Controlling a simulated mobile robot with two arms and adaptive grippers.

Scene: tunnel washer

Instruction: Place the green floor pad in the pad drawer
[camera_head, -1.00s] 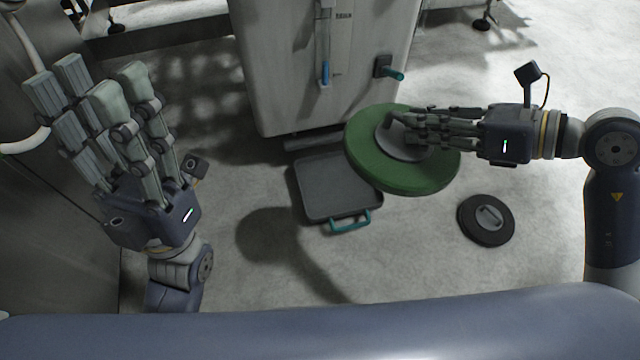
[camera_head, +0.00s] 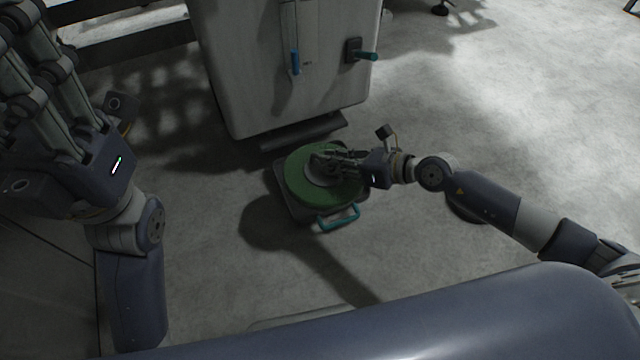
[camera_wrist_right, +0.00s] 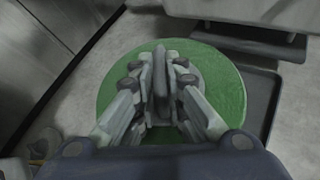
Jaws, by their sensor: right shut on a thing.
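The round green floor pad (camera_head: 302,188) has a grey hub at its centre. My right gripper (camera_head: 328,165) is shut on the pad's hub, and the pad lies over the open grey drawer (camera_head: 287,207) with the teal handle (camera_head: 338,217). In the right wrist view the green pad (camera_wrist_right: 228,80) fills the middle under my fingers, and part of the drawer (camera_wrist_right: 262,88) shows to its right. I cannot tell whether the pad touches the drawer floor. My left gripper (camera_head: 40,75) is raised at the left, partly cut off, with fingers extended and nothing seen in it.
A dark round disc (camera_head: 465,208) lies on the floor, mostly hidden by my right arm. Floor to the right is clear.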

